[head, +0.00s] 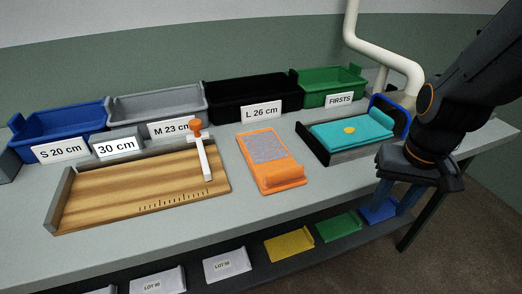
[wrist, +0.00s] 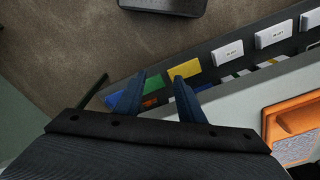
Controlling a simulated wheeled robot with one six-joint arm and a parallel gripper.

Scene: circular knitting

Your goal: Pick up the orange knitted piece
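The orange knitted piece (head: 272,164) lies on the table right of the wooden measuring board. It has a grey speckled panel on its far part and a raised orange roll at its near end. In the wrist view the orange piece (wrist: 292,122) shows at the right edge, partly cut off. My gripper (head: 393,208) is at the right, past the table's front edge, pointing down. Its two blue fingers are apart with nothing between them, as the wrist view (wrist: 159,85) also shows. The gripper is well to the right of the orange piece and not touching it.
The wooden board (head: 140,188) with a white slider (head: 203,160) lies left. A teal piece (head: 350,129) sits in a dark tray at right. Bins line the back, including a green one (head: 330,82). Colored and white lot cards (head: 228,265) lie on a lower shelf.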

